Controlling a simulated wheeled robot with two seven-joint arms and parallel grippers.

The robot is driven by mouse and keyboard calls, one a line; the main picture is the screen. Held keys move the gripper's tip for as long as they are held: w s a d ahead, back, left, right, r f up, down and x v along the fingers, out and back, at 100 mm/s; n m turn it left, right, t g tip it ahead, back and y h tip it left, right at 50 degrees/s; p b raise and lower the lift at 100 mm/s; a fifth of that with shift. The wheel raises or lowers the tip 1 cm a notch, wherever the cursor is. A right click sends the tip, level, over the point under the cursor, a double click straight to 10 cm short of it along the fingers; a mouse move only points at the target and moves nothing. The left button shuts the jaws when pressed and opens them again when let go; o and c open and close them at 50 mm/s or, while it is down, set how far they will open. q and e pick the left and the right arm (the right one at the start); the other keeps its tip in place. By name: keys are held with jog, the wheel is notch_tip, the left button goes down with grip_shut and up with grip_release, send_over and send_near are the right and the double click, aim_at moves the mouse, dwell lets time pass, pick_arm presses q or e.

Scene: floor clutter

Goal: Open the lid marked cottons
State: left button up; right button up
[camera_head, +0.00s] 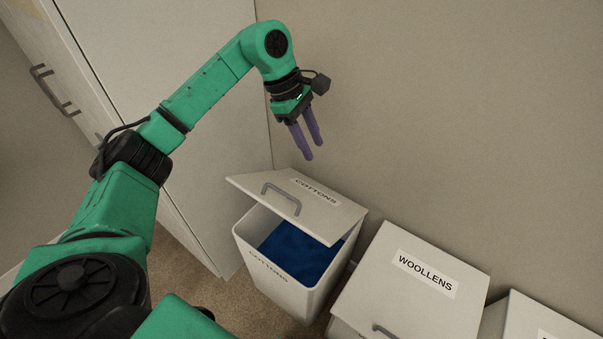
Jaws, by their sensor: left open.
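The lid marked cottons (325,214) is pale grey with a grey bar handle (281,197). It stands partly raised, tilted above its bin. The cottons bin (283,284) has the same word on its front rim, and dark blue cloth (297,249) lies inside. My left gripper (308,149) is open and empty, with two purple fingers pointing down. In the picture it is just above the lid's back edge, near the wall, and apart from the handle. My right gripper is not in view.
A closed bin marked woollens (408,291) stands to the right, with another pale bin (546,325) at the right edge. A tall pale cabinet (190,130) with handles is on the left. A plain wall (450,110) rises behind the bins.

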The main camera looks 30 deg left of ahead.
pick_arm(q)
jog(key=s+a+f+m+g+y, duration=0.1)
jog(key=s+a+f+g+y, duration=0.2)
jog(key=a, duration=0.4)
jog(key=t+y+b, duration=0.1)
jog(key=b, duration=0.1)
send_near(283, 192)
jog(key=shift+s+d, duration=0.15)
jog(key=shift+s, duration=0.1)
notch_tip(283, 192, down, 8)
jog(key=shift+p, duration=0.75)
grip_shut()
jog(key=shift+r, duration=0.1)
